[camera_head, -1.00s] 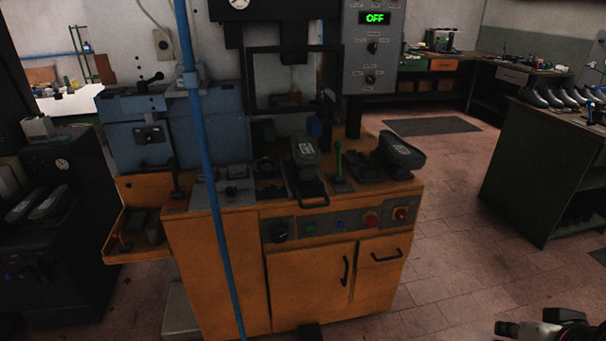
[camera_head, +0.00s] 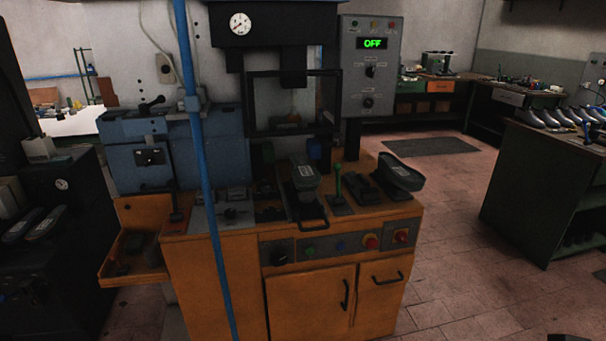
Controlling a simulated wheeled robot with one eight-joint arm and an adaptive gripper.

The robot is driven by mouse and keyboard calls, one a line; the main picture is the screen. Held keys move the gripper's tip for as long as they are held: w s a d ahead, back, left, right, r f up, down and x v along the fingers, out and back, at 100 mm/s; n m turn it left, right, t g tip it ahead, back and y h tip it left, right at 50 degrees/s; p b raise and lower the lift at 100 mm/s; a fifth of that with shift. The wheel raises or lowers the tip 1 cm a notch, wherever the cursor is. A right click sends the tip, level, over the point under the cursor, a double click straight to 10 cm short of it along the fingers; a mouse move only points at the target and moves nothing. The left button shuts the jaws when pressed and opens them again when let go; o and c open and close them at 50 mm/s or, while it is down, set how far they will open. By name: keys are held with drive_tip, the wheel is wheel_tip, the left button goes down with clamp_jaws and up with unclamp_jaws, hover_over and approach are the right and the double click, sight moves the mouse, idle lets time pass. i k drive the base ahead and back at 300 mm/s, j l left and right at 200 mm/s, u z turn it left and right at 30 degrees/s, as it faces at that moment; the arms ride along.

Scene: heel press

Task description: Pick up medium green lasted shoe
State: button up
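Several lasted shoes (camera_head: 540,117) stand in a row on the green bench at the right; they look grey to bluish, and I cannot tell a medium green one among them. A dark grey-green shoe-like piece (camera_head: 304,177) with a pale label sits on the orange press, below its head. A similar piece (camera_head: 400,174) rests at the right of the press top. Whether either is the medium green lasted shoe is not clear. My gripper is not in view; only a sliver of a dark part shows at the bottom right edge.
The orange press cabinet (camera_head: 310,290) fills the middle, and a blue pole (camera_head: 207,180) stands in front of it. Its display (camera_head: 372,43) reads OFF. The dark green bench (camera_head: 530,200) stands at the right. Tiled floor (camera_head: 460,260) between them is clear.

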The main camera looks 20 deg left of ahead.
sight(306, 177)
drive_tip(key=i+j+u, duration=0.8)
drive_tip(key=i, duration=0.4)
drive_tip(key=i+j+u, duration=0.3)
drive_tip(key=i+l, duration=0.1)
